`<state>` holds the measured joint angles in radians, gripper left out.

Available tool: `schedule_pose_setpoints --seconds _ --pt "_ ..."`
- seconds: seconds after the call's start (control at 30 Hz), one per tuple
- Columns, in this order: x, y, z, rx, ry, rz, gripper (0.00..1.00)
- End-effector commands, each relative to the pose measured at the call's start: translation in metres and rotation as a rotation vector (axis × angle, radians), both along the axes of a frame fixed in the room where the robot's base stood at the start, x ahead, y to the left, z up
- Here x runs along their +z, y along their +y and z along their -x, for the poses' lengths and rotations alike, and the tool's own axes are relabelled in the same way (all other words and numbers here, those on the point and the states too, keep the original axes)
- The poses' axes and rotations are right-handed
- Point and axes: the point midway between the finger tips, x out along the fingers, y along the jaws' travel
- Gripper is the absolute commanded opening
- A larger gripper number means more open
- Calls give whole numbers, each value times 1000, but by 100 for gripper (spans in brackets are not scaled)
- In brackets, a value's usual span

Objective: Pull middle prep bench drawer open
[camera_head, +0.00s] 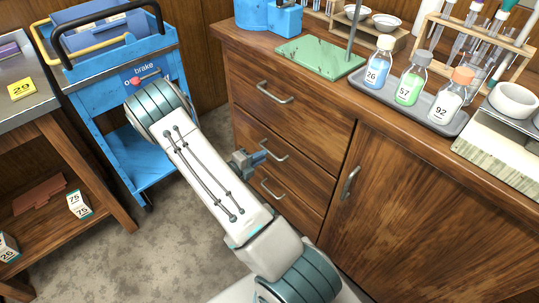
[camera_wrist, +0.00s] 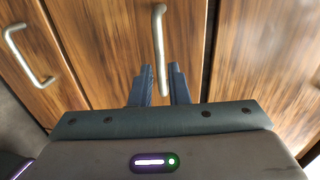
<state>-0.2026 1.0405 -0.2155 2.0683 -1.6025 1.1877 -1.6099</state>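The prep bench (camera_head: 340,110) has a stack of three wooden drawers on its left side, all looking shut. The middle drawer (camera_head: 262,137) has a curved metal handle (camera_head: 275,153). My gripper (camera_head: 262,157) is at that handle, partly hidden behind my arm. In the wrist view the handle (camera_wrist: 160,40) runs upright in the picture, and its lower end lies between the two fingers (camera_wrist: 160,72). The fingers are apart, with a narrow gap on each side of the handle. I see no clear contact.
The top drawer handle (camera_head: 275,93) and bottom drawer handle (camera_head: 272,190) are above and below. A cupboard door (camera_head: 385,215) is to the right. A blue cart (camera_head: 125,140) stands left of the bench. The floor (camera_head: 150,245) before the drawers is clear.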

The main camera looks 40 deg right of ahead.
Motion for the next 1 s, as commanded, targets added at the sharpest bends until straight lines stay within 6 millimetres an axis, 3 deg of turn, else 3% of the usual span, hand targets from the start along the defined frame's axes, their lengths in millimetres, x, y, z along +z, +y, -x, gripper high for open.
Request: schedule_pose_setpoints --seconds 0.13,0.33,0.67,0.73,1.0 --pt "-7 -26 -3 -3 -2 1 15" --pt "-9 -44 -6 0 -2 0 15" --pt "-9 -47 -7 1 -2 0 15" --pt "-9 -47 -7 1 -2 0 0" --pt "-9 -44 -7 1 -2 -1 0"
